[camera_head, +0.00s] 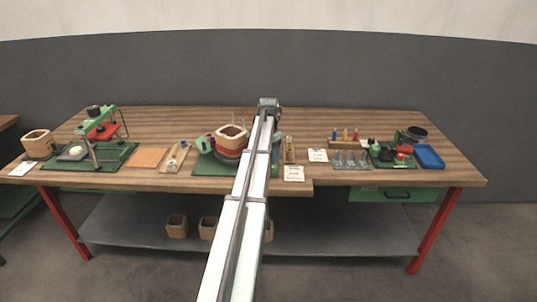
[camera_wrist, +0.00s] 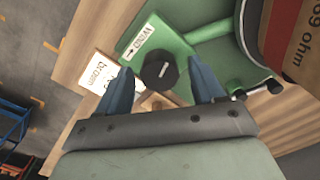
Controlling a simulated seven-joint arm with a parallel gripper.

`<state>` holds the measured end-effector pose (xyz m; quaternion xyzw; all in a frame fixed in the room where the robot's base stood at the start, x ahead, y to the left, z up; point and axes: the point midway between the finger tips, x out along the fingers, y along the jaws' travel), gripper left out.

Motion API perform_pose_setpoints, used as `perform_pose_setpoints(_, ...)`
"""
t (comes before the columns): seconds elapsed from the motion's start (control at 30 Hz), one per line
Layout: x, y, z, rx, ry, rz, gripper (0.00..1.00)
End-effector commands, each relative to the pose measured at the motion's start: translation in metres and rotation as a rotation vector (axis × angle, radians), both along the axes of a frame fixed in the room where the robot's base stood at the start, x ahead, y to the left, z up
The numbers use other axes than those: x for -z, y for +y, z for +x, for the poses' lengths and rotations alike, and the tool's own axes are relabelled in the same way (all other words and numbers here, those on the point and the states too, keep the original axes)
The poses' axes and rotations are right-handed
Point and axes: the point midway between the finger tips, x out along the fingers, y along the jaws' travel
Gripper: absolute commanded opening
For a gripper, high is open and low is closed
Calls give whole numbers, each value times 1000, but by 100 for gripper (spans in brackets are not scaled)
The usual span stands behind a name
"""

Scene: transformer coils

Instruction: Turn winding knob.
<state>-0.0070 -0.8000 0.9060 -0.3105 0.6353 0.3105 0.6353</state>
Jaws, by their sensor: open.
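The winding knob (camera_wrist: 160,70) is a round black knob with a light mark line on its top. It stands on a green base (camera_wrist: 150,38) beside a white label with an arrow that seems to read "WIND". In the wrist view my gripper (camera_wrist: 163,72) is open, with one blue fingertip on each side of the knob and a gap on both sides. I cannot tell how far above the knob the fingertips are. In the head view my arm hides the knob, and the gripper end (camera_head: 268,103) shows above the workbench (camera_head: 315,118).
A coil part marked "69 ohm" (camera_wrist: 295,45) stands at the upper right of the wrist view, near a green arm. The coil fixture (camera_head: 231,138) shows left of my arm in the head view. A handwritten card (camera_wrist: 98,72) lies left of the green base.

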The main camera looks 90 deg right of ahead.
Motion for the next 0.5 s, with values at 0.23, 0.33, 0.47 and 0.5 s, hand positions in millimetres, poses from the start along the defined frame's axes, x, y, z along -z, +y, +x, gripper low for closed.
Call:
perform_pose_setpoints(0.23,-22,-1,0,0,0,-2,68)
perform_pose_setpoints(0.33,-39,-1,0,0,0,-2,68)
perform_pose_setpoints(0.47,-65,-2,0,0,0,-2,68)
perform_pose_setpoints(0.5,-74,-2,0,0,0,-4,68)
